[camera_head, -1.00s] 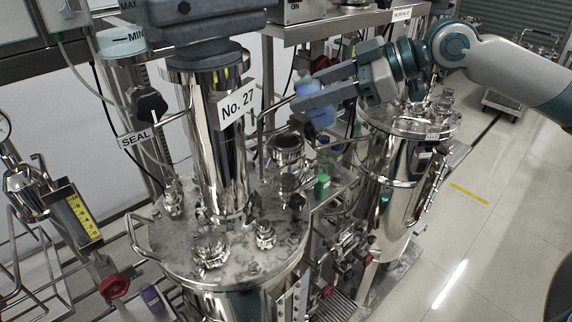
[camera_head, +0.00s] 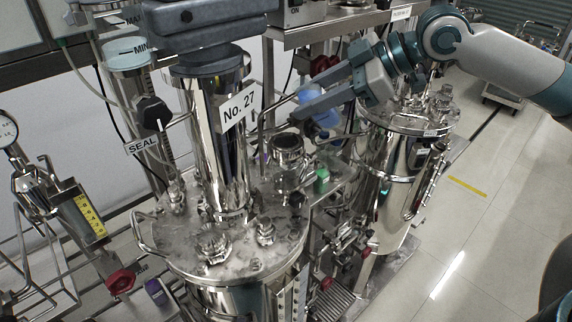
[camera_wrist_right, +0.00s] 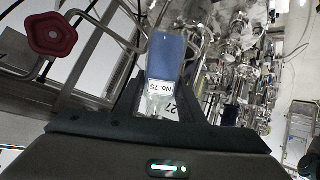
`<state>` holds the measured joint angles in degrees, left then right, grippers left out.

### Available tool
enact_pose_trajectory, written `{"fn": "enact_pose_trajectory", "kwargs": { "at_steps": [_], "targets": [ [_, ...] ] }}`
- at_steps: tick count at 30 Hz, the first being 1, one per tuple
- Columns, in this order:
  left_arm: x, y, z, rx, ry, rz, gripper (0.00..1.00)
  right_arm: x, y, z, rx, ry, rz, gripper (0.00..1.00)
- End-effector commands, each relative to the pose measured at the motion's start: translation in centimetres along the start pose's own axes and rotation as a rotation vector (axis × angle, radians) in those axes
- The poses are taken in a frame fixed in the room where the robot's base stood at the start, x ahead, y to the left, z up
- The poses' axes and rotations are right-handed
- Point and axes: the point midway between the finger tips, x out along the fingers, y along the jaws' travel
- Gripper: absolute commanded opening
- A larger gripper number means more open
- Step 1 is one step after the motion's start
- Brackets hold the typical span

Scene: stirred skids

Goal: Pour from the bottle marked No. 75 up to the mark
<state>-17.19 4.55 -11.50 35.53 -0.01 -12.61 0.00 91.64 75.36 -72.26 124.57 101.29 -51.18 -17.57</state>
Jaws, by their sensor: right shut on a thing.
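My right gripper (camera_head: 312,96) is shut on a small bottle with blue in it (camera_head: 322,108), above and right of the No. 27 vessel (camera_head: 222,140). In the right wrist view the bottle (camera_wrist_right: 165,58) lies between the fingers; its white label reads No. 75, upside down in the picture. Its blue part is farthest from the wrist; its neck is hard to make out. A clear cylinder (camera_head: 128,58) with MIN and MAX marks stands at the upper left, above a SEAL tag (camera_head: 142,146). I cannot see its liquid level clearly. My left gripper is out of view.
A short round glass-sided port (camera_head: 288,150) rises from the vessel's lid beside a green-capped item (camera_head: 321,180). A second steel vessel (camera_head: 392,185) stands to the right. Pipes and red handwheels (camera_head: 120,281) crowd the front. Open floor (camera_head: 500,230) lies at the right.

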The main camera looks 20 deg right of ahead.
Motion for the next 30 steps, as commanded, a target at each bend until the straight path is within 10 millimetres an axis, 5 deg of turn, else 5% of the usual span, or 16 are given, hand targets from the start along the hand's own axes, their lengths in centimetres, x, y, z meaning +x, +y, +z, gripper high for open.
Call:
{"fn": "enact_pose_trajectory", "kwargs": {
  "at_steps": [30],
  "targets": [
    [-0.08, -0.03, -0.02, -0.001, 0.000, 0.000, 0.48, 0.15, -0.04, 0.62, -0.052, -0.122, 0.000, 0.09]
  ]
}}
